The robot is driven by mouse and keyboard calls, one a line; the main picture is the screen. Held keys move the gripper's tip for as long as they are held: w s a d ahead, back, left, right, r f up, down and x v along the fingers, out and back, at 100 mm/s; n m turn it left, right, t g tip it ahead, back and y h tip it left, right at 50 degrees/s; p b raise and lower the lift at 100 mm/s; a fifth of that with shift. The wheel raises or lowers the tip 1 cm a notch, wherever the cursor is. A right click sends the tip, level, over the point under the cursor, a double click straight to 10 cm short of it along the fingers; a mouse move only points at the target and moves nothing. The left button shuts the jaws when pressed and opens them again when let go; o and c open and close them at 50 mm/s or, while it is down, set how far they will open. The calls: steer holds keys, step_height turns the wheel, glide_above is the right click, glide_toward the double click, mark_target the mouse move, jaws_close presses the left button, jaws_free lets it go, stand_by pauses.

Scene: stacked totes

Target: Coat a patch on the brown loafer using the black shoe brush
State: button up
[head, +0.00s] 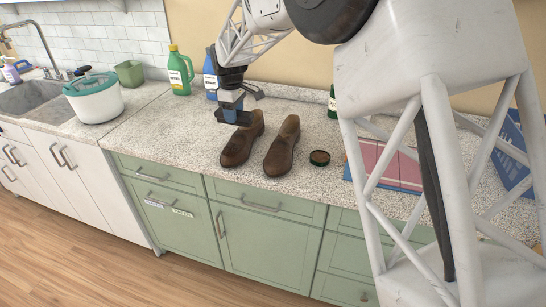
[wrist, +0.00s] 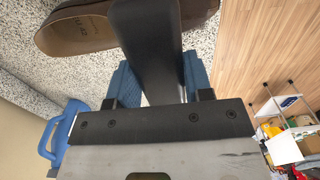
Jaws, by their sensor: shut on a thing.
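Two brown loafers stand side by side on the speckled counter in the head view, a left one (head: 238,150) and a right one (head: 283,150). My gripper (head: 231,103) is above the heel end of the left loafer, shut on the black shoe brush (head: 234,117). In the wrist view the black brush (wrist: 145,45) runs up from between the blue fingers, and a loafer (wrist: 75,33) shows beyond it. The brush's bristles are not clear, and I cannot tell whether it touches the shoe.
A green bottle (head: 180,72) and a blue bottle (head: 210,75) stand at the back, left of my gripper. A white pot (head: 94,98) is by the sink (head: 35,98). A pink and blue box (head: 385,168) lies at the right, partly behind my body. The counter left of the loafers is clear.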

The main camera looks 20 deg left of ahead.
stand_by(0.3)
steer(key=d, duration=1.5)
steer(key=shift+w, duration=0.2)
steer(key=shift+d, duration=0.1)
steer(key=shift+f, duration=0.1)
